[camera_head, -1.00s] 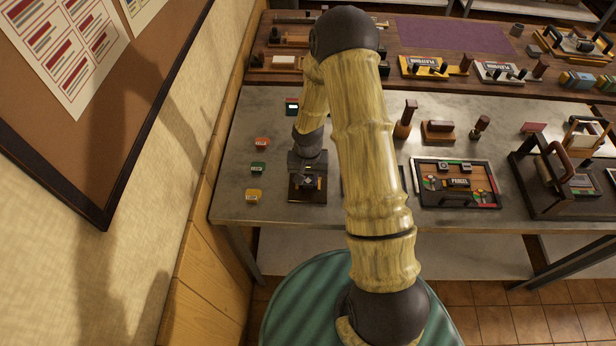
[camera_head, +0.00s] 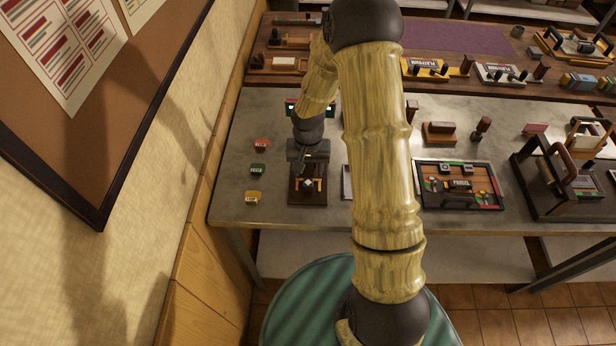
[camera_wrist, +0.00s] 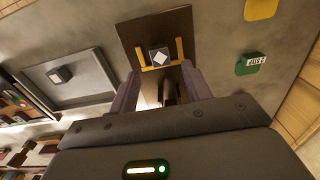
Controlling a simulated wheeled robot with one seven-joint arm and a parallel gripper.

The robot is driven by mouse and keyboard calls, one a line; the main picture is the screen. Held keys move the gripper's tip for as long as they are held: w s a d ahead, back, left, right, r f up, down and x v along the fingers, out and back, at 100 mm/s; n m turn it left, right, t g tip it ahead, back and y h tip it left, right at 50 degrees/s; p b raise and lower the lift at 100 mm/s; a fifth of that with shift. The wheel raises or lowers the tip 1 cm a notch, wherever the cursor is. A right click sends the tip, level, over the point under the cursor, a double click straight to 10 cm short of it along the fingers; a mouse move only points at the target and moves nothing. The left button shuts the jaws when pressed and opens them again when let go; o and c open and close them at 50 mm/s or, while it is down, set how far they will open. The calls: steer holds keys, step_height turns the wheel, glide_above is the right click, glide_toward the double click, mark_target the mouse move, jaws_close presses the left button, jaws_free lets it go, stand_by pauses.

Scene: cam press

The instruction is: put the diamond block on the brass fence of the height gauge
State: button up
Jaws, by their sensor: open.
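The diamond block (camera_wrist: 160,56), dark with a white diamond on its top face, sits inside the yellow brass fence (camera_wrist: 179,48) in the wrist view. It looks close against the fence's cross bar; I cannot tell if they touch. The fence stands on the dark wooden base of the height gauge (camera_wrist: 150,28). In the head view the block (camera_head: 308,184) shows small on the gauge base (camera_head: 307,199). My gripper (camera_wrist: 161,72) is open and empty, its fingers apart and clear of the block. In the head view my gripper (camera_head: 309,160) is just behind the block, over the gauge.
A grey tray (camera_wrist: 95,85) with another small block (camera_wrist: 60,74) lies beside the gauge. Green (camera_head: 257,169), yellow (camera_head: 253,197) and orange (camera_head: 262,145) tags lie to the left. A framed parcel board (camera_head: 458,205) is to the right, beyond my arm.

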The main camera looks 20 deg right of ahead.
mark_target(308, 183)
step_height(308, 183, up, 7)
steer(key=b, duration=0.1)
steer(key=shift+f, duration=0.15)
stand_by(0.5)
steer(key=s+r+n+t, duration=0.2)
steer(key=s+r, duration=0.7)
steer(key=s, duration=0.5)
steer(key=shift+s+n+t, duration=0.25)
steer(key=shift+n+t, duration=0.05)
steer(key=shift+n, duration=0.5)
